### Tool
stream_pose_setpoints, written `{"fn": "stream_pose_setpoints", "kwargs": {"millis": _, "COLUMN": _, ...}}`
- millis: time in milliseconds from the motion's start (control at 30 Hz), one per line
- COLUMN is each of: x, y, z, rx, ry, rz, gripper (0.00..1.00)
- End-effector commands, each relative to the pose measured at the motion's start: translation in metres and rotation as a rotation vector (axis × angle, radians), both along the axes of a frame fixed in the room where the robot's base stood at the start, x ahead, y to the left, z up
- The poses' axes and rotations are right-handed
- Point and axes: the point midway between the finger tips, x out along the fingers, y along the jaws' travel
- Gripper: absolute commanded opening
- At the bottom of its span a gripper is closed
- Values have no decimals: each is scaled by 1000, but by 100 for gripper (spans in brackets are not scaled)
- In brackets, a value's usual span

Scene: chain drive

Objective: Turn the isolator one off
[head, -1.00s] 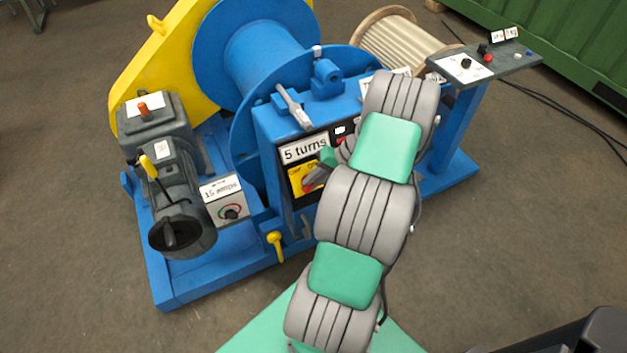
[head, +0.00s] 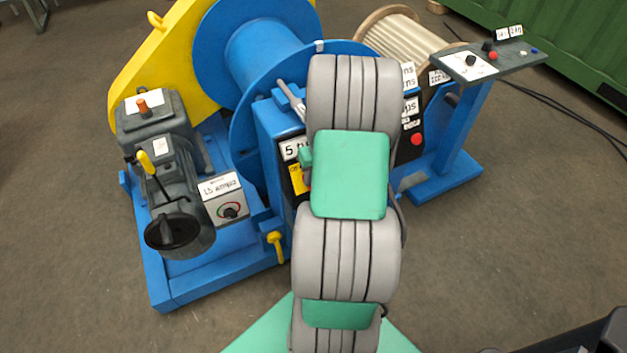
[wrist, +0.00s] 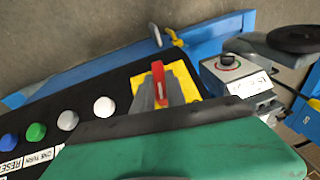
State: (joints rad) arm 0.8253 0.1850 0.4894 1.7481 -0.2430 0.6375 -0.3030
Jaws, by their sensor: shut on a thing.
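The isolator is a red handle (wrist: 159,75) on a yellow plate (wrist: 183,76), set in the black panel of the blue machine. In the wrist view, the grey fingers of my gripper (wrist: 160,94) lie on both sides of the handle and are shut on it. The handle stands roughly upright in that picture. In the head view, only a strip of the yellow plate (head: 296,179) shows. My arm hides most of the isolator and my fingers there. No on or off mark is readable now.
Blue, green and white buttons (wrist: 104,107) line the panel beside the isolator. A red button (head: 416,139) shows right of my arm. A box with a black knob (head: 230,212) and a dark motor (head: 180,200) stand left. A control stand (head: 490,62) is at right.

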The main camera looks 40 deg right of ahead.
Motion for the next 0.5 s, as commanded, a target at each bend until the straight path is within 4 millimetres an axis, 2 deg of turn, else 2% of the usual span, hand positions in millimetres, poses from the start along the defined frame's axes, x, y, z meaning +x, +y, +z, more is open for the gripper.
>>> {"fn": "stream_pose_setpoints", "kwargs": {"millis": 500, "x": 3, "y": 9, "z": -2, "rx": -421, "ry": 122, "rz": 224, "gripper": 0}}
